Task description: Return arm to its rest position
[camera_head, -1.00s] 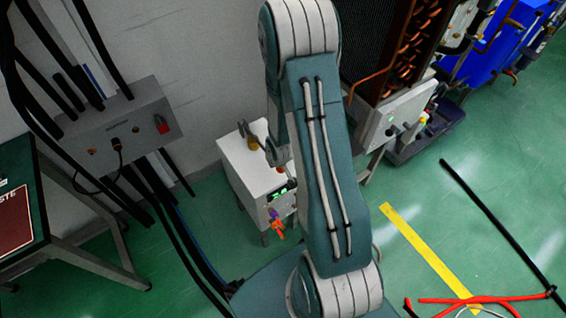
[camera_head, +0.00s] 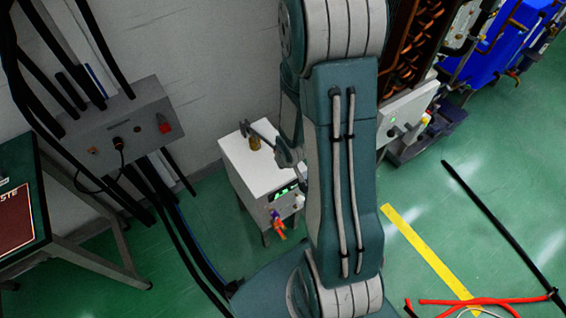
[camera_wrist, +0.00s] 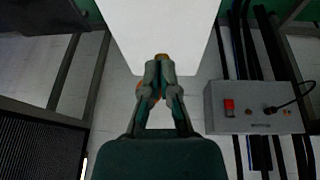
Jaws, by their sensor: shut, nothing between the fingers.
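My arm rises through the middle of the head view, its upper link near upright and its elbow at the top edge. In the wrist view my gripper (camera_wrist: 160,68) is shut, its fingertips together with nothing held. A white cabinet (camera_head: 233,160) with a green display (camera_head: 284,191) stands on the floor left of my arm. Its white top (camera_wrist: 165,25) fills the upper middle of the wrist view. A small brass fitting (camera_head: 254,143) is on the cabinet top; in the wrist view it shows just beyond the fingertips. My arm hides part of the cabinet's right side.
A copper coil unit (camera_head: 415,50) and blue equipment (camera_head: 490,45) stand at upper right. Red cables (camera_head: 480,301) and a black rod lie on the right floor.

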